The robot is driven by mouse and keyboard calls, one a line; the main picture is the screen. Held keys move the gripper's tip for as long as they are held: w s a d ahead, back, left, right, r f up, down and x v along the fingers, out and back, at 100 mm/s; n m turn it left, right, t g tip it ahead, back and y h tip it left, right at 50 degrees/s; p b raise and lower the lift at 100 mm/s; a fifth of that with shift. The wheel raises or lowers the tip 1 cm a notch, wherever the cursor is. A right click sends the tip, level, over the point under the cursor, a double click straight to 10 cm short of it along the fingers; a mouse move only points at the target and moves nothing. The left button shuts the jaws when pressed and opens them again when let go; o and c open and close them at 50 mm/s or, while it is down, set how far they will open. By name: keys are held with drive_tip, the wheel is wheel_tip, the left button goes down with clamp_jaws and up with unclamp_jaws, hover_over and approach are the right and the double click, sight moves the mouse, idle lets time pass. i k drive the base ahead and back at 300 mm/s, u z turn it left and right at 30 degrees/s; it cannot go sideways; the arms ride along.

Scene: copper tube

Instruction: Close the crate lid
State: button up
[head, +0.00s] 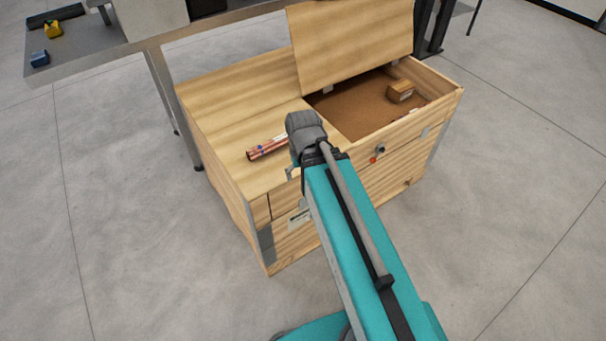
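The wooden crate (225,105) stands on the floor in the middle of the head view. Its lid (350,45) is raised and tilted up at the back, over the right half. The right compartment (350,108) is open, with a brown bottom. The left half of the top is covered by a flat wooden panel. My teal arm reaches up from the bottom to the crate's front edge, where its grey joint covers part of the top.
Copper tubes (268,148) lie on the left panel beside my arm. A small cardboard box (400,91) sits inside the open compartment. A grey table (150,42) stands behind and left of the crate. The floor is clear left and right.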

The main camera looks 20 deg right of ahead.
sight(332, 42)
drive_tip(key=k, duration=0.65)
drive_tip(key=z, duration=0.4)
drive_tip(key=i, duration=1.5)
drive_tip(key=u, duration=0.35)
